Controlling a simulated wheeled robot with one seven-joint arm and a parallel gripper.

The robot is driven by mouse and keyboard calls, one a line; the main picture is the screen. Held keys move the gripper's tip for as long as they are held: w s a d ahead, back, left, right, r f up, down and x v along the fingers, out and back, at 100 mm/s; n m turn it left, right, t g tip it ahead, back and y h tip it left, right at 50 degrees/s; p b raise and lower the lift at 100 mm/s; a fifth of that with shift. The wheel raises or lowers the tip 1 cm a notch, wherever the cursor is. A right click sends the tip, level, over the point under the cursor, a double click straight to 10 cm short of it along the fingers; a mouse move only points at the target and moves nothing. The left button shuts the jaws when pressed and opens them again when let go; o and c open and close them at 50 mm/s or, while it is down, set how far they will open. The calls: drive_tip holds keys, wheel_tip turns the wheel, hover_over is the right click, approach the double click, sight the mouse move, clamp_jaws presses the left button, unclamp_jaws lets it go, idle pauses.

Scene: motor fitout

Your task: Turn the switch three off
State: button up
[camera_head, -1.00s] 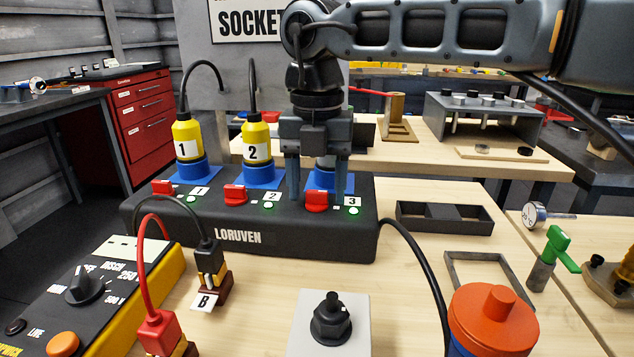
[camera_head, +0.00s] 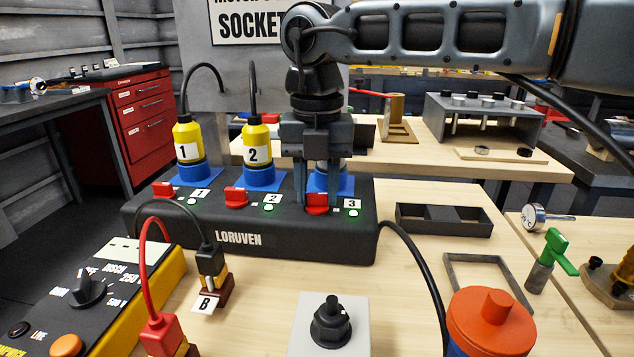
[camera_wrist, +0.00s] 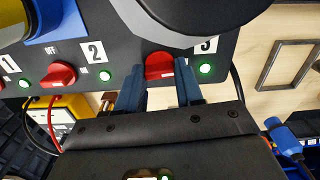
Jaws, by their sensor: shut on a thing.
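The black LORUVEN socket box (camera_head: 290,240) stands on the wooden bench and carries three red rotary switches, each with a lit green lamp and a number label. Switch three (camera_head: 317,204) is the rightmost, beside the lamp (camera_head: 353,212) and label 3 (camera_head: 352,203). My gripper (camera_head: 317,200) points down with its blue-grey fingers around this switch. In the wrist view, switch three (camera_wrist: 159,66) sits between the two fingertips (camera_wrist: 160,88), and its lamp (camera_wrist: 206,68) glows green. My gripper is shut on the switch. The fingers hide part of it in the head view.
Switch two (camera_head: 236,197) and switch one (camera_head: 163,189) lie to the left, in front of yellow plugs 2 (camera_head: 257,145) and 1 (camera_head: 187,141). The third blue socket stands behind my gripper. A black cable leaves the box's right end. An empty dark tray (camera_head: 445,218) lies to the right.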

drive_tip(key=n+p, duration=0.2)
drive_tip(key=n, duration=0.2)
drive_tip(key=shift+r, duration=0.15)
drive_tip(key=n+p, duration=0.1)
drive_tip(key=n, duration=0.3)
drive_tip(key=shift+n+p, duration=0.3)
drive_tip(key=shift+p, duration=0.05)
drive_tip(key=n+p, duration=0.1)
drive_tip(key=n, duration=0.3)
drive_tip(key=shift+n, duration=0.3)
drive_tip(key=shift+n+p, duration=0.5)
drive_tip(key=shift+n, duration=1.3)
drive_tip(key=o, duration=1)
drive_tip(key=shift+o, duration=0.2)
